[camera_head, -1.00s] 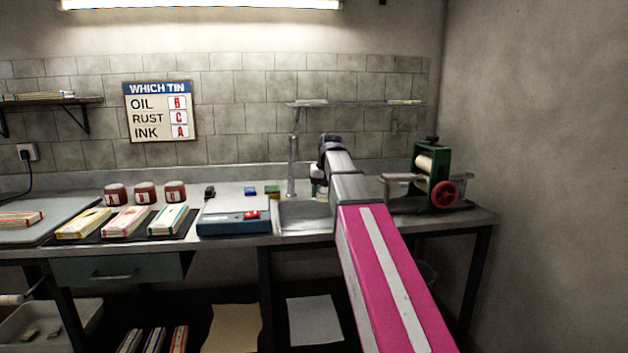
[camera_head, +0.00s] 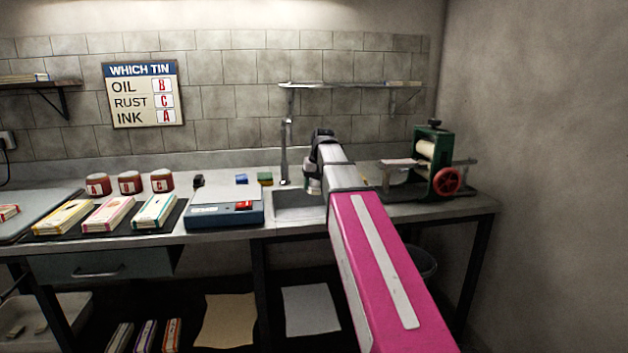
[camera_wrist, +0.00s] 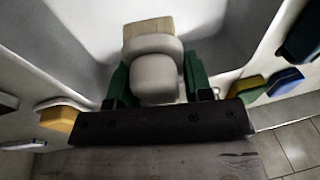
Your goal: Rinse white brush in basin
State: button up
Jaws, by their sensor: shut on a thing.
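The white brush (camera_wrist: 153,75) is in the wrist view, a rounded pale body with a tan end (camera_wrist: 148,27) pointing away from my wrist. My gripper (camera_wrist: 158,88) is shut on it, with a green finger on each side. The pale-walled basin (camera_wrist: 85,22) surrounds the brush's tan end in that view; I cannot tell whether the brush touches its floor. In the head view the grey basin (camera_head: 290,208) is set in the counter, and my gripper (camera_head: 314,186) is over its right part. The arm hides much of the basin's right side.
A tap (camera_head: 285,155) stands behind the basin. A green press with a red wheel (camera_head: 440,165) is to the right. A blue device (camera_head: 222,216), blue and green blocks (camera_head: 264,179), and several tins (camera_head: 130,183) lie left. A shelf (camera_head: 345,86) hangs above.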

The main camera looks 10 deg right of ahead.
notch_tip(320, 180, down, 8)
dwell(0.8)
jog(key=shift+r, duration=0.1)
dwell(0.4)
jog(key=shift+r, duration=5.25)
jog(key=shift+r, duration=2)
jog(key=shift+s, duration=0.15)
